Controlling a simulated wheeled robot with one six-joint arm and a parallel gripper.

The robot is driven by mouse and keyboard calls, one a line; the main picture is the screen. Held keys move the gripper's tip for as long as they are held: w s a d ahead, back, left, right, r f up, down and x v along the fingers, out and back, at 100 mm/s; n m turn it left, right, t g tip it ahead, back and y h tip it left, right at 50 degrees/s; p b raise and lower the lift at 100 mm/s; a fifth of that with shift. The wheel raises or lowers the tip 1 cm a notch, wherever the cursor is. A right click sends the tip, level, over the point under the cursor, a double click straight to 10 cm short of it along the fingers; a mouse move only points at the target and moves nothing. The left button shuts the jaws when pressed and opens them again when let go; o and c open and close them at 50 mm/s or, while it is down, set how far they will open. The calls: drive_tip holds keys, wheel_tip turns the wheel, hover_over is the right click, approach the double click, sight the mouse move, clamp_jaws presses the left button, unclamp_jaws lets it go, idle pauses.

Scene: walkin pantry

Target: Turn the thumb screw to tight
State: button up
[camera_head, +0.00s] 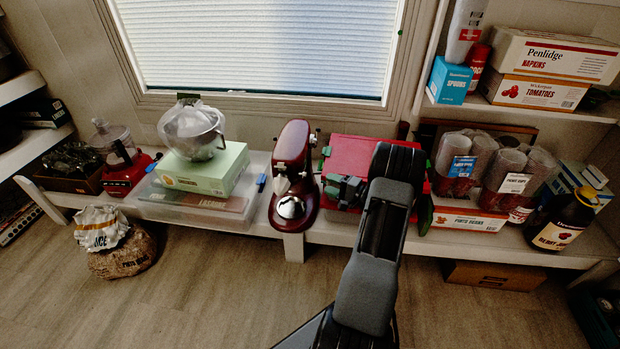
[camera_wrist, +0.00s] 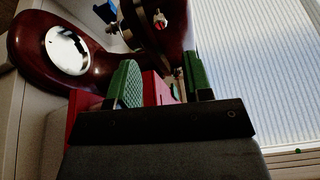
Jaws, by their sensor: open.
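The dark red stand mixer (camera_head: 291,168) stands on the low shelf under the window, its silver bowl area facing front. It fills the top left of the wrist view (camera_wrist: 88,62). A small silver knob (camera_head: 312,139) shows on its right side; the wrist view shows small metal knobs, one with a red-and-white end (camera_wrist: 160,19). I cannot tell for sure which one is the thumb screw. My gripper (camera_head: 329,172) is just right of the mixer, fingers toward it. Its green-padded fingers (camera_wrist: 163,82) are apart, with nothing visibly held between them.
A red box (camera_head: 372,151) lies behind my gripper. Plastic cups (camera_head: 478,165) and a dark jug (camera_head: 560,221) stand at right. The front floor is mostly clear.

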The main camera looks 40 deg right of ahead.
sight(303, 174)
drive_tip(key=b+x, duration=0.1)
drive_tip(key=x, duration=0.7)
drive_tip(key=shift+w+a+b, duration=0.15)
drive_tip(key=shift+w+b, duration=0.15)
drive_tip(key=shift+w, duration=0.05)
drive_tip(key=shift+c, duration=0.2)
